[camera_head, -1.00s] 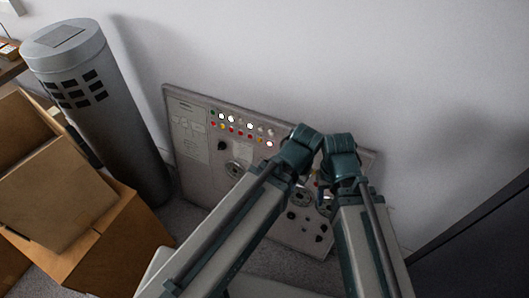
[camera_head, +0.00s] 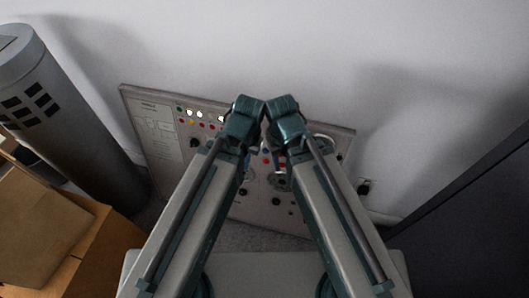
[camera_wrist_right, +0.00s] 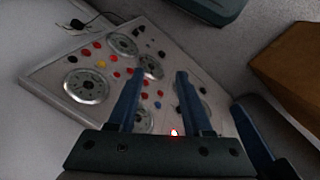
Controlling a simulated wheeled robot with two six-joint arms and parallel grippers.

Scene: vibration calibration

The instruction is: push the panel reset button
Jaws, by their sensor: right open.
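A grey control panel (camera_head: 165,160) leans against the wall in the head view, partly hidden behind my two arms. It bears rows of small coloured buttons and lights, dials and dark knobs. In the right wrist view the panel (camera_wrist_right: 60,65) shows several red buttons, a yellow one, a blue one and round dials. I cannot tell which button is the reset. My right gripper (camera_wrist_right: 160,72) is open and empty, its two blue fingers over the panel face. A blue piece at the lower right of that view may be part of my left gripper; its jaws are not readable.
A grey cylinder (camera_head: 60,110) with dark square openings stands left of the panel. Cardboard boxes (camera_head: 85,265) lie at the lower left. A dark surface (camera_head: 480,230) rises at the right. A plug or socket (camera_head: 364,187) with a cable is right of the panel.

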